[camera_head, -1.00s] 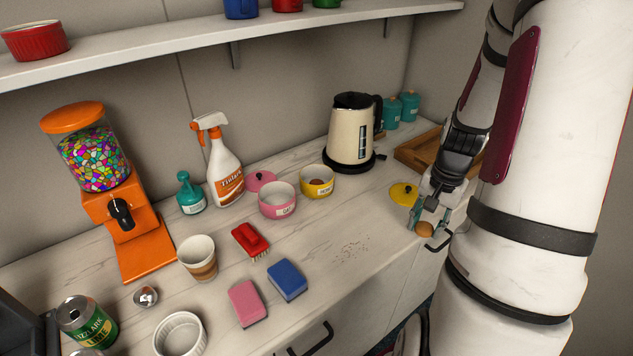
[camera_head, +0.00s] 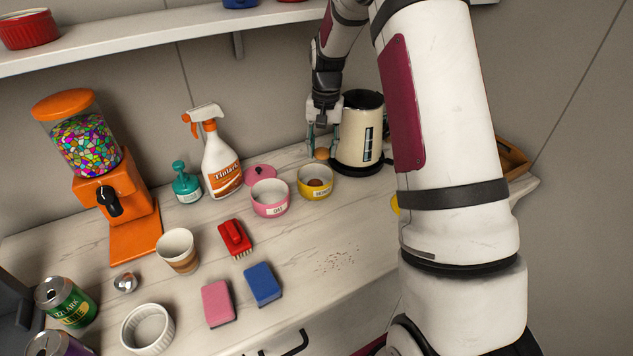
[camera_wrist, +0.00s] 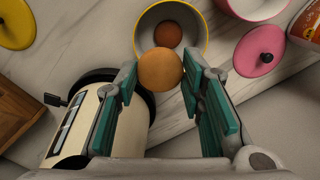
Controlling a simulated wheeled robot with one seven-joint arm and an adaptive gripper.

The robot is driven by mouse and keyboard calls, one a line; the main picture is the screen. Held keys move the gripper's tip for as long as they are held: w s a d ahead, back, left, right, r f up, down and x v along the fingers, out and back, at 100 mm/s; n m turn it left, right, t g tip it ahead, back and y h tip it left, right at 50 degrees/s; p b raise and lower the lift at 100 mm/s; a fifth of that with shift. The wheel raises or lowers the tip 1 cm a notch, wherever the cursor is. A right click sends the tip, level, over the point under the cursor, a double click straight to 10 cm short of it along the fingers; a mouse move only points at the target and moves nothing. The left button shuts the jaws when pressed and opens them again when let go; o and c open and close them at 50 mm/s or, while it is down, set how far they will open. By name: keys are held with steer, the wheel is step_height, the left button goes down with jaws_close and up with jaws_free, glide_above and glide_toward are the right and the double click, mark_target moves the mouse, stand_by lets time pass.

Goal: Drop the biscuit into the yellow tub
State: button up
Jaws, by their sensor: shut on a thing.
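The biscuit (camera_head: 321,154) is round and golden brown, held between the teal fingertips of my gripper (camera_head: 322,145). In the wrist view the biscuit (camera_wrist: 160,70) sits between the fingertips and overlaps the near rim of the yellow tub (camera_wrist: 203,22). In the head view the yellow tub (camera_head: 304,188) stands open on the counter beside the pink tub, with a brown round thing (camera_head: 316,183) inside it. My gripper is above and behind the tub there, in front of the wall. The exact height of the biscuit over the tub is hard to tell.
The cream kettle (camera_head: 357,135) stands close to the right of my gripper. The pink tub (camera_head: 270,207) and its pink lid (camera_head: 261,173) are left of the yellow tub. The yellow lid (camera_wrist: 16,24) lies apart. A spray bottle (camera_head: 220,160) stands farther left.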

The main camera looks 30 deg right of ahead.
steer(key=shift+f+b, duration=0.5)
steer(key=shift+f, duration=2.45)
steer(key=o, duration=0.9)
step_height(320, 180, up, 12)
steer(key=shift+s+d, duration=0.1)
steer(key=shift+d, duration=0.05)
steer(key=shift+r, duration=0.1)
